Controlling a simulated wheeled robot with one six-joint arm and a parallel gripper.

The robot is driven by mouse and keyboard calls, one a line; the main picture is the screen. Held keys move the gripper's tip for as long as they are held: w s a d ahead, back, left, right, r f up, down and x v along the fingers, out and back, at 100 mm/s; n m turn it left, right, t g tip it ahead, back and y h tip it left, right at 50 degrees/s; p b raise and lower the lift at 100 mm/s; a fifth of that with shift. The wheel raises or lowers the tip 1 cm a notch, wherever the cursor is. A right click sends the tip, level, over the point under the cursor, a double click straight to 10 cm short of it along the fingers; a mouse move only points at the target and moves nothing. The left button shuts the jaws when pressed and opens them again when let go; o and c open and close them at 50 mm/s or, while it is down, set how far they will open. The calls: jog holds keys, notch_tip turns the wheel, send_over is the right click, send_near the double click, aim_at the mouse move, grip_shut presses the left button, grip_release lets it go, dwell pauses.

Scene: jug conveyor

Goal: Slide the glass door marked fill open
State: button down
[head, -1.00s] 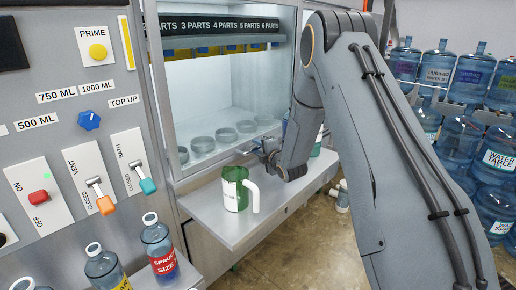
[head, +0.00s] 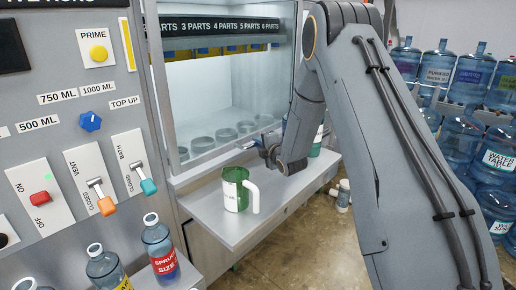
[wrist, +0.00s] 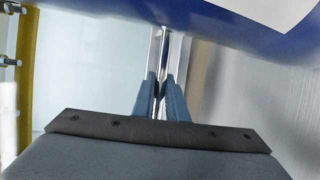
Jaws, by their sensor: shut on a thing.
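My gripper (head: 258,146) is at the front of the lit cabinet, low and toward its right side. In the wrist view its two blue fingers (wrist: 161,95) are closed on an upright metallic bar (wrist: 160,55), which looks like a door handle or edge. A pale, clear-looking panel (wrist: 90,70) lies left of the bar. The glass door's outline is hard to make out in the head view, and I cannot read a "fill" mark. How far the door stands open cannot be told.
A green and white jug (head: 235,190) stands on the metal shelf (head: 205,210) below my gripper. Bottles (head: 160,248) stand at the lower left, near the switch panel (head: 60,120). Large blue water bottles (head: 470,70) fill a rack at the right. Round cups (head: 202,145) line the cabinet floor.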

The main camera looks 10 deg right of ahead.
notch_tip(320, 180, up, 34)
jog(key=p, duration=0.7)
jog(key=shift+r, duration=0.1)
jog(key=c, duration=1.8)
grip_release()
jog(key=shift+o, duration=0.2)
jog(key=shift+s, duration=0.15)
jog(key=b+v, duration=0.2)
jog(key=v, duration=0.5)
jog(key=shift+s, duration=0.3)
jog(key=shift+d, duration=0.1)
